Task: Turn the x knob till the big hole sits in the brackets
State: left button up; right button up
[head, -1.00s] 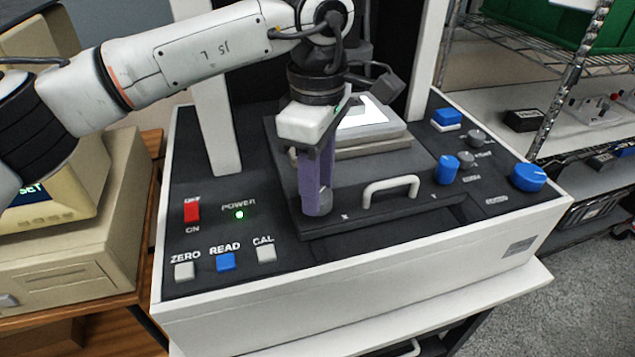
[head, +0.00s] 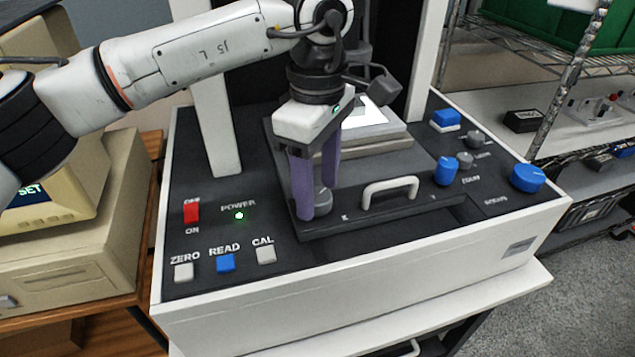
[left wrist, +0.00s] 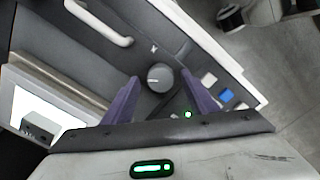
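The x knob (head: 323,203) is a grey round knob at the left front corner of the dark stage (head: 410,215); a small mark beside it looks like an X. My left gripper (head: 317,194) points down over it, its two purple fingers apart on either side of the knob. In the left wrist view the knob (left wrist: 160,77) shows between the open fingertips (left wrist: 160,84), with gaps visible on both sides, so they do not appear to grip it. The big hole and the brackets cannot be made out. My right gripper is not in view.
A white handle (head: 391,187) stands right of the knob. Blue and grey knobs, including a large blue one (head: 528,178), are at the right. ZERO, READ (head: 226,263) and CAL buttons and a red power switch (head: 191,211) are at the left. A monitor (head: 35,195) is partly cut off.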

aim_at(318, 195)
pick_arm(q)
notch_tip(318, 195, up, 10)
jog(key=shift+r, duration=0.15)
dwell(0.5)
